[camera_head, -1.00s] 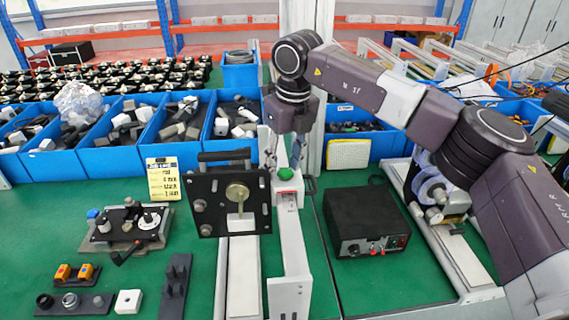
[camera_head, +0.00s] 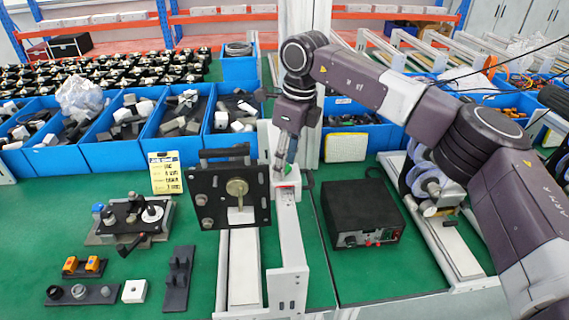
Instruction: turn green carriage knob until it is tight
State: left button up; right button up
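The carriage (camera_head: 287,187), a pale block with a red mark, sits on the white rail (camera_head: 292,240) right of the black plate. My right gripper (camera_head: 283,172) points down at the top of the carriage, tilted, with its fingertips low over it. The green knob on top of the carriage is not clearly visible now; the fingers cover that spot. Whether the fingers are open or closed on the knob is too small to tell. My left gripper is not in view.
A black plate with a brass knob (camera_head: 237,187) stands just left of the carriage. A black power box (camera_head: 362,212) is to the right. Blue bins (camera_head: 100,153) line the back. Small fixtures (camera_head: 130,220) and a yellow sign (camera_head: 165,173) are at left.

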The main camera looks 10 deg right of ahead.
jog(key=shift+c, duration=0.3)
grip_shut()
jog(key=shift+f+m+b, duration=0.15)
jog(key=shift+m+b, duration=0.55)
jog(key=shift+m, duration=0.5)
jog(key=m+b, duration=0.2)
jog(key=m, duration=0.2)
jog(key=shift+a+t+h, duration=0.15)
jog(key=shift+t+h, duration=0.15)
jog(key=shift+h, duration=0.1)
jog(key=shift+o, duration=0.3)
grip_release()
jog(key=shift+m, duration=0.4)
jog(key=shift+a+r+p, duration=0.1)
jog(key=shift+r+p, duration=1.1)
jog(key=shift+r, duration=0.5)
jog(key=shift+r+p, duration=0.65)
jog(key=shift+r, duration=0.3)
